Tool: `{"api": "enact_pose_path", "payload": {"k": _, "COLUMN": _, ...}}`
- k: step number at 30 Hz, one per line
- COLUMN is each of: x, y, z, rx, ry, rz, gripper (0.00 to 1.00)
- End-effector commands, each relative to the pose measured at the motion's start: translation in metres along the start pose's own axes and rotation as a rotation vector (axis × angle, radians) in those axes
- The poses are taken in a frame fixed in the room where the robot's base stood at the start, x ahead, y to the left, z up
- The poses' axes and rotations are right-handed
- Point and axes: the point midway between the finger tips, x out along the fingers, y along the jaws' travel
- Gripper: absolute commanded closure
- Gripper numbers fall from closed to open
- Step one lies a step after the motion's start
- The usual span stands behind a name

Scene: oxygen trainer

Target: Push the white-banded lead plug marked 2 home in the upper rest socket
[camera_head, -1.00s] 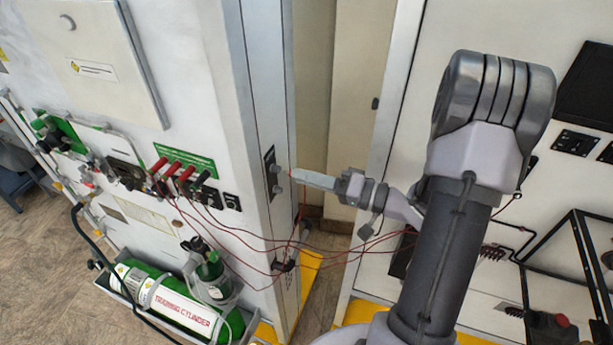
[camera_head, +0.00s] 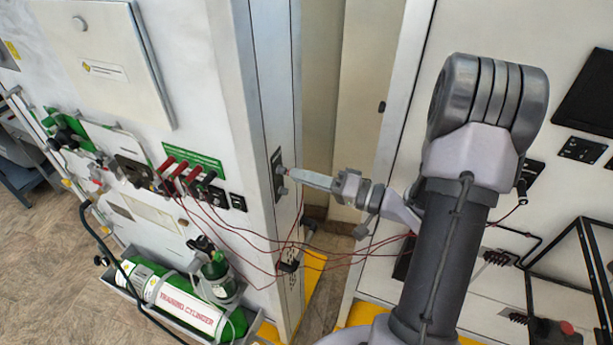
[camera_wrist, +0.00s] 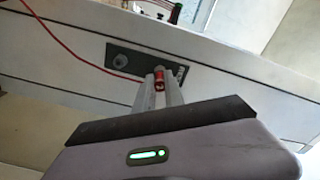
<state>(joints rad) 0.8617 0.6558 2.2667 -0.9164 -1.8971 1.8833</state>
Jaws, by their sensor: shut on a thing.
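My gripper (camera_head: 289,171) is at the narrow side face of the white cabinet, its long pale fingers reaching left to a dark socket plate (camera_head: 279,176). In the wrist view my gripper (camera_wrist: 160,88) is shut on a small red lead plug (camera_wrist: 158,78), which sits between the fingertips in front of the socket plate (camera_wrist: 146,70). The upper rest socket is largely hidden behind the fingertips, so I cannot tell how deep the plug sits. The white band and the mark 2 are not readable. A grey round fitting (camera_wrist: 120,60) shows on the plate.
Thin red leads (camera_head: 270,243) hang slack between the cabinet and my arm. Several plugs (camera_head: 187,178) stand in a green panel on the front. A green training cylinder (camera_head: 178,304) lies in a tray below. A narrow gap separates the cabinet from the right-hand panel.

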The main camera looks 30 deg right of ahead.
Motion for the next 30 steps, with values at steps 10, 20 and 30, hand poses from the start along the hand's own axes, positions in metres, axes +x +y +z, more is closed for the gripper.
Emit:
{"api": "enact_pose_path", "payload": {"k": 10, "x": 0.005, "y": 0.000, "z": 0.000, "rx": -0.001, "ry": 0.000, "rz": 0.000, "gripper": 0.71}}
{"api": "enact_pose_path", "payload": {"k": 20, "x": 0.005, "y": 0.000, "z": 0.000, "rx": 0.000, "ry": 0.000, "rz": 0.000, "gripper": 0.61}}
{"api": "enact_pose_path", "payload": {"k": 30, "x": -0.026, "y": 0.001, "z": -0.001, "rx": 0.000, "ry": 0.005, "rz": 0.003, "gripper": 0.61}}
